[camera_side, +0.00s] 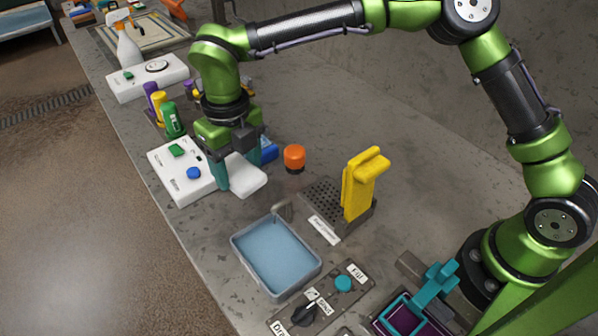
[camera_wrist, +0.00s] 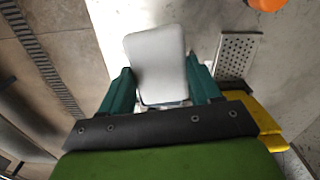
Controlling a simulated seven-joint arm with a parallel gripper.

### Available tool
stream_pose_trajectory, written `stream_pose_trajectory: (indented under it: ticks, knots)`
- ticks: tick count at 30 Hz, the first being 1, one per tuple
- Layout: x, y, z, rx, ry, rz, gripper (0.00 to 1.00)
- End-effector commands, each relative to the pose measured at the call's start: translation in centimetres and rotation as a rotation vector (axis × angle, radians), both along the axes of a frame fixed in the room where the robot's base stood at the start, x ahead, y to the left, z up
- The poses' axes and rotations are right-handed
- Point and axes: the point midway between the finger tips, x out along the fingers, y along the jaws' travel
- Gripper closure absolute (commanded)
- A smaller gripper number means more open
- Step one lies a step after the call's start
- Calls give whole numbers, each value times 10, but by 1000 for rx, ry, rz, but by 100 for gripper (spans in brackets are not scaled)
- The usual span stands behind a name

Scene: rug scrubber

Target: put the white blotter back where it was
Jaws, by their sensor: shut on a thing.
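The white blotter (camera_side: 250,181) is a pale, flat, rounded block. My gripper (camera_side: 241,175) has its teal fingers shut on it, beside the right edge of a white box with green and blue buttons (camera_side: 180,185). In the wrist view the blotter (camera_wrist: 157,62) sits between the two fingers of my gripper (camera_wrist: 161,90) and reaches out beyond them. My gripper hides part of the blotter in the side view. I cannot tell whether its underside touches the table.
An orange-capped jar (camera_side: 294,155) and a blue item (camera_side: 269,150) stand close to the right. A tray of bluish liquid (camera_side: 237,243) lies in front. A yellow scrubber (camera_side: 358,188) stands upright by a perforated plate (camera_side: 322,197). Several bottles (camera_side: 172,120) stand behind the white box.

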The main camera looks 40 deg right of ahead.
Motion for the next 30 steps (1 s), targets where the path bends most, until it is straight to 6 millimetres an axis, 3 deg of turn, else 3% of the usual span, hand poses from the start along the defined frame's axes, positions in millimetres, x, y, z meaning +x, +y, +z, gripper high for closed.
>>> stream_pose_trajectory:
  ticks: [1,3,7,10,18,25,30]
  knots:
    - [7,9,-17,-1,4,-13,71]
    - [20,13,-32,1,1,-48,71]
    - [43,5,-37,3,-3,-112,71]
    - [46,6,-40,2,1,-124,71]
    - [46,5,-88,2,4,-133,71]
    - [47,6,-106,3,2,-132,71]
    - [46,5,-130,3,4,-132,71]
